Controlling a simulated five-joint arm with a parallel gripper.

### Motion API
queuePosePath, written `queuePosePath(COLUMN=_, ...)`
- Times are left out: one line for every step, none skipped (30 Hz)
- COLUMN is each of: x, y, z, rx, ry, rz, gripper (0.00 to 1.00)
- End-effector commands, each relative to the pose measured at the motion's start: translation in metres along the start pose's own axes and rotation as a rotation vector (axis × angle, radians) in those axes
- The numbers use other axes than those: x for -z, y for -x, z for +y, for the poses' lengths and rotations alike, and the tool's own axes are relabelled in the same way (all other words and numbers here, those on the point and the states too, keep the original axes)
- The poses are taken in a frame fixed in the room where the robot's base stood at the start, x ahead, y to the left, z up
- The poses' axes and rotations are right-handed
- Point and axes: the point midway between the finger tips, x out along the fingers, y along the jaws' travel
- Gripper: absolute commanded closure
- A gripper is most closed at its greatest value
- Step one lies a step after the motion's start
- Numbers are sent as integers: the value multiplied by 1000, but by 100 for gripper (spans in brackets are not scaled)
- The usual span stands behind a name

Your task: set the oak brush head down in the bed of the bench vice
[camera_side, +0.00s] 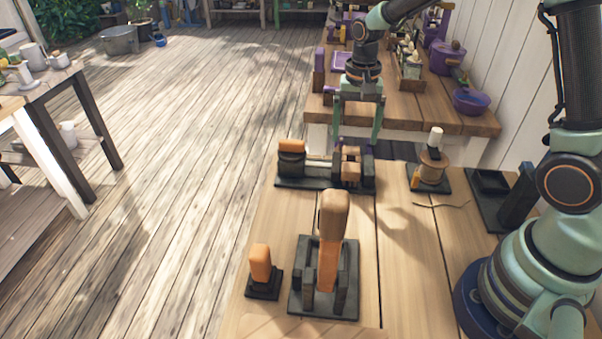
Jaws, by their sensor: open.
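My gripper (356,136) is open and empty, its two green fingers pointing down and spread apart. A light brown wooden piece, which looks like the oak brush head (350,158), sits between dark parts at the vice's right end, below and between the fingers. It is small here, so I cannot tell whether it rests fully on the bed. No finger visibly grips it.
In front stands a dark fixture (345,300) with a tall orange-and-brown piece. An orange block on a dark base (264,288) is left of it. A spool (433,166) and a dark tray (490,182) are to the right. Purple pots (470,101) stand on the bench behind.

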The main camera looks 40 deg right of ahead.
Motion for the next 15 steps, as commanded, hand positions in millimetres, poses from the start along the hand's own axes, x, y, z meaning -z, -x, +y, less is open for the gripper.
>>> queuePosePath(x=1, y=11, z=-1, rx=4, ry=0, rz=4, gripper=10)
queuePosePath(x=1, y=16, z=-1, rx=4, ry=0, rz=4, gripper=10)
queuePosePath(x=-3, y=19, z=-5, rx=2, ry=4, rz=2, gripper=10)
queuePosePath(x=-6, y=20, z=-10, rx=1, ry=6, rz=1, gripper=10)
queuePosePath(x=-10, y=21, z=-15, rx=1, ry=6, rz=1, gripper=10)
queuePosePath(x=-14, y=24, z=-20, rx=1, ry=6, rz=1, gripper=10)
queuePosePath(x=-17, y=25, z=-25, rx=1, ry=6, rz=1, gripper=10)
queuePosePath(x=-20, y=27, z=-29, rx=1, ry=6, rz=1, gripper=10)
queuePosePath(x=-24, y=29, z=-34, rx=1, ry=5, rz=1, gripper=10)
queuePosePath(x=-28, y=31, z=-38, rx=1, ry=6, rz=1, gripper=10)
queuePosePath(x=-31, y=33, z=-42, rx=1, ry=6, rz=1, gripper=10)
queuePosePath(x=-36, y=35, z=-47, rx=1, ry=5, rz=1, gripper=10)
queuePosePath(x=-39, y=37, z=-51, rx=1, ry=6, rz=1, gripper=10)
queuePosePath(x=-42, y=38, z=-55, rx=1, ry=5, rz=1, gripper=10)
queuePosePath(x=-47, y=41, z=-60, rx=1, ry=6, rz=1, gripper=10)
